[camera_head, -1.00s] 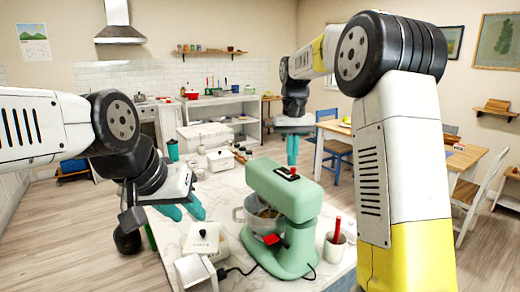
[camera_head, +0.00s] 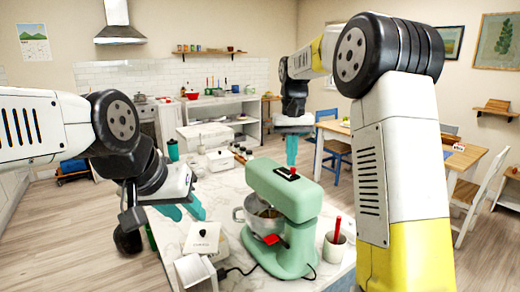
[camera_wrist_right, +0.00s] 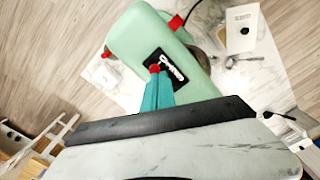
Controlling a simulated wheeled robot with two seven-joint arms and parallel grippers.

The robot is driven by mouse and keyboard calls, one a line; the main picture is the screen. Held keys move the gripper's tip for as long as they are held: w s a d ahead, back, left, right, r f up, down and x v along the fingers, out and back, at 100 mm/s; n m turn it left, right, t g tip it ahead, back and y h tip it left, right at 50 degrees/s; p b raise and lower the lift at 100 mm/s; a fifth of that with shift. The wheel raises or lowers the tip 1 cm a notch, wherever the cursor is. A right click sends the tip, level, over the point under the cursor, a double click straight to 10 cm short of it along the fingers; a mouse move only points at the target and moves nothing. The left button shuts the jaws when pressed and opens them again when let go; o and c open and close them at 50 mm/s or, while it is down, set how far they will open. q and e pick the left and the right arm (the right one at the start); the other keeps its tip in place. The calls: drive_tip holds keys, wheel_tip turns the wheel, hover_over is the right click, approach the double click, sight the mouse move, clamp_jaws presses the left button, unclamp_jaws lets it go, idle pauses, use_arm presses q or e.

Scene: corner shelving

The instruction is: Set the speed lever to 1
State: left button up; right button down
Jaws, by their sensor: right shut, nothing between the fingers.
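The mint-green stand mixer (camera_head: 290,205) stands on the marble counter with a steel bowl (camera_head: 262,220) under its head. A red knob (camera_head: 292,171) sits on a dark plate on top of the head; a red lever (camera_head: 274,239) shows lower down by the bowl. I cannot tell which is the speed lever, and no setting is legible. My right gripper (camera_head: 292,150) is shut and empty. In the right wrist view its fingertips (camera_wrist_right: 157,80) appear close to the red knob (camera_wrist_right: 155,68); contact is unclear. My left gripper (camera_head: 183,211) is open and empty, left of the mixer.
A white labelled canister (camera_head: 203,237) and a white box (camera_head: 195,272) stand left of the mixer. A grey cup (camera_head: 334,247) holding a red-handled utensil stands to its right. A cord (camera_head: 238,270) lies in front. My right arm covers the counter's right side.

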drive_tip(key=shift+s+d, duration=0.15)
drive_tip(key=shift+s, duration=0.1)
drive_tip(key=shift+r, duration=2.5)
